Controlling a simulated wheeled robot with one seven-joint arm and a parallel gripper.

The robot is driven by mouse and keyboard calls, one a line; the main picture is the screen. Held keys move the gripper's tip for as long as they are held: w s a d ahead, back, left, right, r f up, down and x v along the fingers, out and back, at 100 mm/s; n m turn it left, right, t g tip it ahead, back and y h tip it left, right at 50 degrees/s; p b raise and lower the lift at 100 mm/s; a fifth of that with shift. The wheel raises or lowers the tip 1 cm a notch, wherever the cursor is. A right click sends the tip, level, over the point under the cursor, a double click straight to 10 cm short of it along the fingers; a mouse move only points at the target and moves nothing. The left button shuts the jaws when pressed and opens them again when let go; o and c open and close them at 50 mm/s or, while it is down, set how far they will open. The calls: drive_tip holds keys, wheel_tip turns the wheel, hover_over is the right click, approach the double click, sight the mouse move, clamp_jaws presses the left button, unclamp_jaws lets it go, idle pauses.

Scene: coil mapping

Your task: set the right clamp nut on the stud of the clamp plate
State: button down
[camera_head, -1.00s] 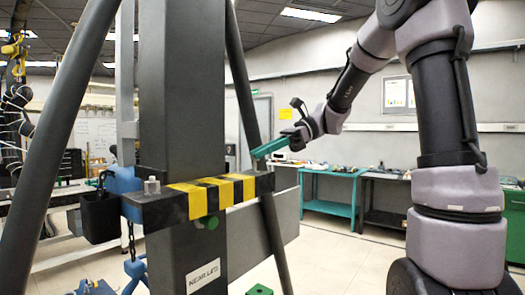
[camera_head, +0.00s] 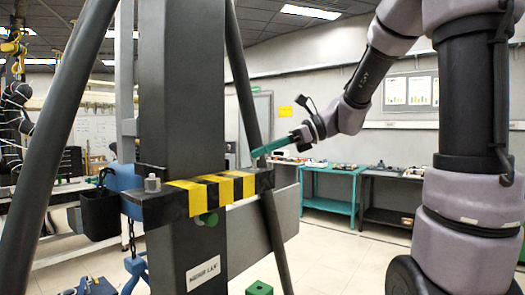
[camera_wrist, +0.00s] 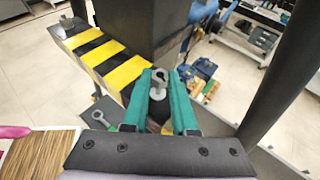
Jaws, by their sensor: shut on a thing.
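The clamp plate (camera_head: 220,190) is a dark bar with yellow and black stripes across the column; it also shows in the wrist view (camera_wrist: 100,62). A grey hex nut (camera_head: 152,184) sits on its left end. My gripper (camera_head: 254,154) has teal fingers that reach in from the right above the plate's right end. In the wrist view its fingers (camera_wrist: 160,78) flank a small silver piece with a rounded, ring-like top, which I take for the right clamp nut (camera_wrist: 158,92). I cannot tell whether it touches the stud, which I cannot make out.
The tall dark column (camera_head: 180,80) and slanted frame legs (camera_head: 62,110) stand close to the plate. A black bin (camera_head: 100,212) hangs at the left end. A teal bench (camera_head: 330,195) stands behind against the wall. A green block (camera_head: 259,288) is low in front.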

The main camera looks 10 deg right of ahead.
drive_tip(key=shift+f+m+t, duration=0.1)
drive_tip(key=shift+m+t, duration=0.2)
drive_tip(key=shift+t, duration=0.1)
drive_tip(key=c, duration=0.6)
unclamp_jaws()
drive_tip(key=v, duration=1)
drive_tip(key=s+d+f+n+t+h, duration=0.1)
drive_tip(key=s+d+f+n+h, duration=0.1)
drive_tip(key=n, duration=0.3)
drive_tip(key=s+d+f+n+t+h, duration=0.2)
drive_tip(key=s+n+h, duration=0.2)
drive_tip(key=n+h, duration=0.1)
drive_tip(key=s+d+f+n+t+h, duration=0.1)
drive_tip(key=s+d+f+n+h, duration=0.1)
drive_tip(key=n, duration=0.4)
drive_tip(key=shift+s+d+f+t+h, duration=0.15)
drive_tip(key=shift+s+f+h, duration=0.1)
drive_tip(key=shift+s+h, duration=0.3)
drive_tip(key=shift+s+d+f+t+h, duration=0.1)
drive_tip(key=shift+s+f+t+h, duration=0.2)
drive_tip(key=shift+h, duration=0.35)
